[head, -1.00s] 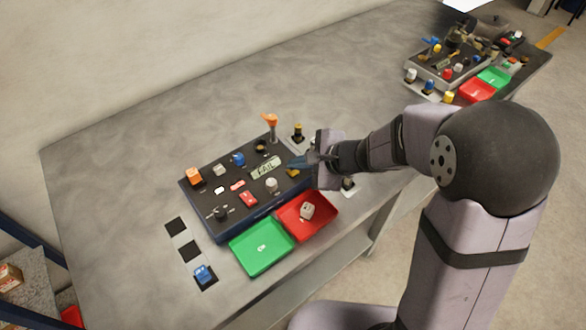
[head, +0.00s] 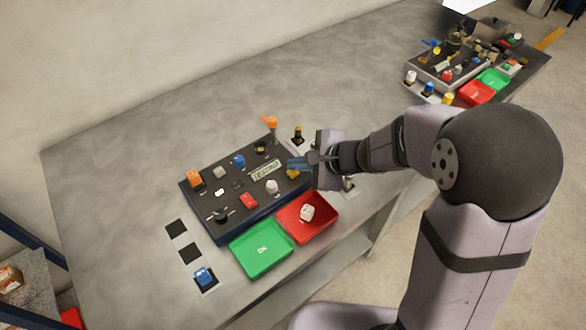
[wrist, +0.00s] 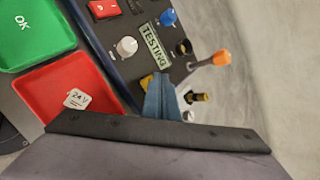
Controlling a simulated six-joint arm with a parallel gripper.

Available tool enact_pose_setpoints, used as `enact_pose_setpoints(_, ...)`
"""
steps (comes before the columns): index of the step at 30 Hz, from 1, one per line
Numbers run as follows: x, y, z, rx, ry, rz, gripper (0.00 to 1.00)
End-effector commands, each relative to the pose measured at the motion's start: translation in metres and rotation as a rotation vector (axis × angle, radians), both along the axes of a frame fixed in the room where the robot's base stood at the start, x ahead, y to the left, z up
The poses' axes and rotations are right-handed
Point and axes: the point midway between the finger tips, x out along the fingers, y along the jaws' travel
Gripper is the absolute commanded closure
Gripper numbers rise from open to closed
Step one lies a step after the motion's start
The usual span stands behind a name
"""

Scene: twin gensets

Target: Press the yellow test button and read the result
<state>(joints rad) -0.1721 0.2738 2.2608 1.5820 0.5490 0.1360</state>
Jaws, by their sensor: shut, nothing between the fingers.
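The control panel (head: 205,212) lies on the bench with knobs, switches and a display (head: 266,170). In the wrist view the display (wrist: 153,45) reads "TESTING". The yellow test button (head: 293,172) is at the panel's right side, partly hidden by my fingers; a yellow edge of it shows in the wrist view (wrist: 146,82). My gripper (head: 291,164) is shut and empty, its blue fingertips right over or beside the button. I cannot tell whether they touch it. The fingers also show in the wrist view (wrist: 159,92).
A green "OK" tray (head: 245,262) and a red tray (head: 325,224) holding a white 24 V block (head: 307,212) sit before the panel. An orange-topped lever (head: 271,126) stands behind. A blue block (head: 203,276) sits on a dark square. A second panel (head: 425,71) is far right.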

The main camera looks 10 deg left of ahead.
Motion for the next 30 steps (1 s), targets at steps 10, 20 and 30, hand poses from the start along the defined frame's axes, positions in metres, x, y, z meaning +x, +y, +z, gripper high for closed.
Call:
enact_pose_setpoints(10,0.000,0.000,0.007,0.000,-0.002,0.001,1.00)
enact_pose_setpoints(20,0.000,0.000,0.014,0.000,-0.002,0.001,1.00)
enact_pose_setpoints(30,0.000,0.000,0.044,0.000,-0.002,0.001,1.00)
